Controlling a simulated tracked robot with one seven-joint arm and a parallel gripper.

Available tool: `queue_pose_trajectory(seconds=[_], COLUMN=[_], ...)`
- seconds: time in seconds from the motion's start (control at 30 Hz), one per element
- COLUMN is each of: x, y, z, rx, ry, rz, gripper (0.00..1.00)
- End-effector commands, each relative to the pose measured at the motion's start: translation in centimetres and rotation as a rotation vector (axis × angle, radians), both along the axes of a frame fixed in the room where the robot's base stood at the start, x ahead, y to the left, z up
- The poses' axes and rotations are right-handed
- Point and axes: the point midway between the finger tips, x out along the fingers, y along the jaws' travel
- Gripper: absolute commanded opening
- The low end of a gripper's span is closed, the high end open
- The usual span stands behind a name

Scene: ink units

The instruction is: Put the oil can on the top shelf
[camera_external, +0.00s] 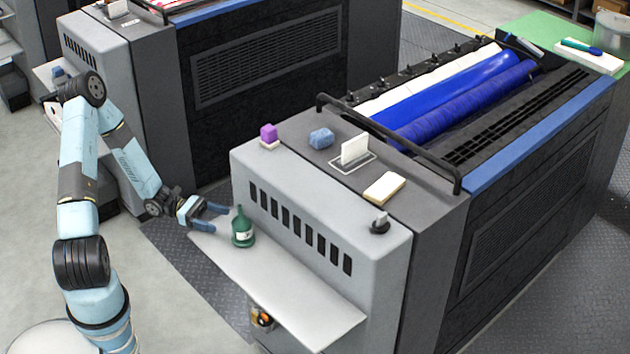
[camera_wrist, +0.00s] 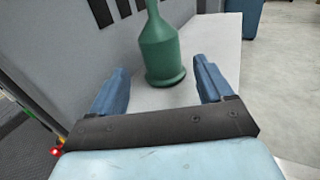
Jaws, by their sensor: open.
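The green oil can (camera_external: 243,229) stands upright on the light grey lower shelf (camera_external: 290,287) at the machine's end, near the shelf's far left end. It has a narrow spout and a pale label. My gripper (camera_external: 207,216) is just left of the can, open, its blue fingers pointing toward it. In the wrist view the can (camera_wrist: 160,50) stands ahead, between and beyond the two open fingers (camera_wrist: 162,88); its top is cut off. The flat grey top of the machine (camera_external: 300,150) is higher up, above the slotted panel.
The slotted wall (camera_external: 300,229) rises close beside the can. The shelf's front right is clear.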

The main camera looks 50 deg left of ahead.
Motion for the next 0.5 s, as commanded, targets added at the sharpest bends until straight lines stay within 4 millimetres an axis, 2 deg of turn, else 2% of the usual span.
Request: queue_pose_trajectory(seconds=[0.1,0.23,0.5], x=[-0.3,-0.6,-2.2], y=[0.6,0.4,-2.1], z=[0.0,0.5,3.7], rx=[0.002,0.033,0.252], ry=[0.000,-0.011,-0.087], rz=[-0.001,-0.031,-0.234], gripper=[0.80,0.80,0.80])
